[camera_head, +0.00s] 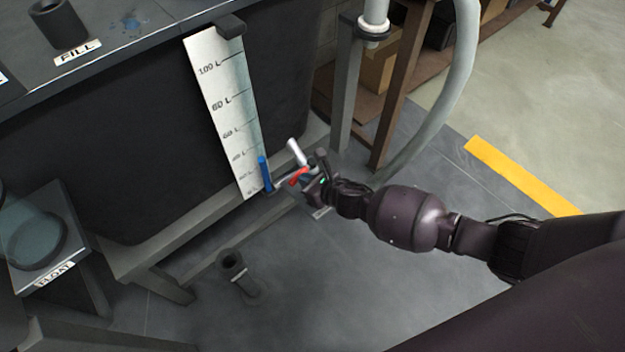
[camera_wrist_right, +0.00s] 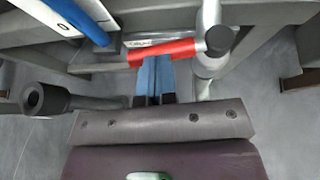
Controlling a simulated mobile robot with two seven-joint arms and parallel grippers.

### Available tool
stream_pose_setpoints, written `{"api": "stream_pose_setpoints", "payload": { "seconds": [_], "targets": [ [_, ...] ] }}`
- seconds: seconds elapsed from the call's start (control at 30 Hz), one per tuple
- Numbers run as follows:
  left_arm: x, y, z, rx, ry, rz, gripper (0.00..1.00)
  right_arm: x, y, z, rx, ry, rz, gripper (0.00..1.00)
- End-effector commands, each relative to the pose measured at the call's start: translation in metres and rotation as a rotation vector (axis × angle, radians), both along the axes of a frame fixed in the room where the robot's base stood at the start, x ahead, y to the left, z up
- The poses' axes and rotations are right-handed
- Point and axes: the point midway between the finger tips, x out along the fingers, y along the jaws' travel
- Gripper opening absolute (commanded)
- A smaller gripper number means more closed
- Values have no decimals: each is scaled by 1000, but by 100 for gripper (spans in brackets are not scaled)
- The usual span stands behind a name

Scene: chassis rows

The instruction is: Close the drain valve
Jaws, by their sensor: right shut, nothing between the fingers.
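The drain valve's red lever (camera_head: 299,176) is low on the tank's front, right of the level gauge (camera_head: 222,105). In the right wrist view the red lever (camera_wrist_right: 165,50) lies crosswise, with a dark round end at its right by a grey pipe (camera_wrist_right: 209,60). My right gripper (camera_head: 306,178) is at the lever and partly hides the valve. In the wrist view its blue fingers (camera_wrist_right: 154,72) are together and empty, with their tips right at the lever's edge. I cannot tell whether they touch it. My left gripper is not in view.
The dark tank (camera_head: 150,150) stands on a grey frame (camera_head: 190,225). A short open pipe (camera_head: 234,268) stands on the floor below. A float box (camera_head: 40,240) is at left. A pale hose (camera_head: 462,75) and a brown shelf post (camera_head: 400,85) stand behind my right arm.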

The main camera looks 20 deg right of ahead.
Motion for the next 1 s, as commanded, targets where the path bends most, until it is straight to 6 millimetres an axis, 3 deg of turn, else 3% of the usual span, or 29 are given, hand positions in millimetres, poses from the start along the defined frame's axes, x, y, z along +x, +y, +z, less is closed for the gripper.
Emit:
{"api": "stream_pose_setpoints", "payload": {
  "seconds": [0.37, 1.0],
  "targets": [
    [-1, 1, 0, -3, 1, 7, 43, 5, 7, 0, 0, 0, -130, 0],
    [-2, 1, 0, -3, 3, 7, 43, 6, 6, 1, -1, 0, -140, 0]
  ]
}}
